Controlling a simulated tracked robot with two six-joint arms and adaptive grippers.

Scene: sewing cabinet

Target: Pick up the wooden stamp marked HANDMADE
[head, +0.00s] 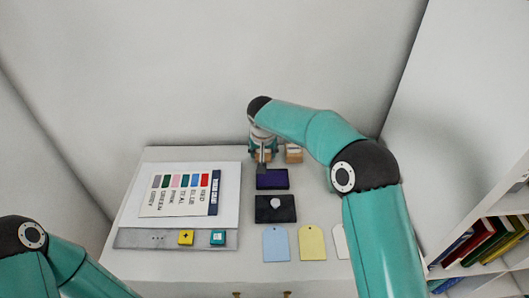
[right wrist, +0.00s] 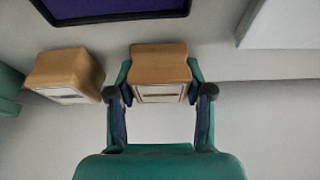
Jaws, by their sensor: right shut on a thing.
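My right gripper (head: 262,157) is at the back of the cabinet top. In the right wrist view its two fingers (right wrist: 160,92) are closed on the sides of a wooden stamp (right wrist: 160,66). The stamp has a pale label with a dark line, too small to read, so I cannot tell if it says HANDMADE. I cannot tell whether it touches the surface. A second wooden stamp (right wrist: 65,73) stands beside it, apart from the fingers; it also shows in the head view (head: 293,154). My left gripper is out of view.
A purple ink pad (head: 272,179) and a dark case (head: 275,215) with a pale round knob lie in front of the stamps. A white board with a colour chart (head: 178,195) is at left. Blue (head: 276,245) and yellow (head: 312,243) tags lie in front.

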